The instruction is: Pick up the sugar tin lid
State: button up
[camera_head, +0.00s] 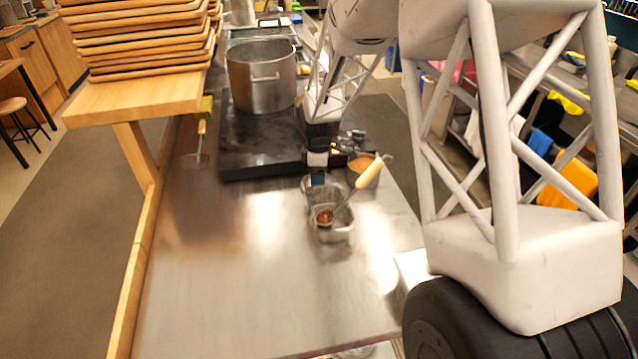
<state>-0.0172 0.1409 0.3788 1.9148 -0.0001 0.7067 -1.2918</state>
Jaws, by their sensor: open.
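My gripper (335,154) is open, pointing down at the front right corner of the black stove, just behind a group of small metal tins. One tin (323,197) stands just in front of it, with something dark at its top. A tin with orange-brown contents (365,172) stands to its right. The front tin (334,233) has a ladle with a pale wooden handle (369,173) leaning in it. I cannot make out for certain which part is the sugar tin lid. My gripper partly hides the area behind the tins.
A large steel pot (262,80) stands on the black stove (255,140). A wooden-handled skimmer (197,150) lies to the left. Stacked wooden trays (145,35) sit on a wooden shelf (135,102). The front of the steel counter (230,290) is clear.

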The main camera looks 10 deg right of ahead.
jog(key=shift+c, duration=0.2)
jog(key=c, duration=1)
jog(key=shift+r, duration=0.1)
jog(key=shift+r, duration=4.9)
jog(key=shift+m, duration=0.5)
jog(key=d+r, duration=0.1)
jog(key=d, duration=0.3)
jog(key=d+r, duration=0.1)
jog(key=d, duration=0.4)
jog(key=w+d+r, duration=0.1)
jog(key=d, duration=0.4)
jog(key=shift+d+r, duration=0.1)
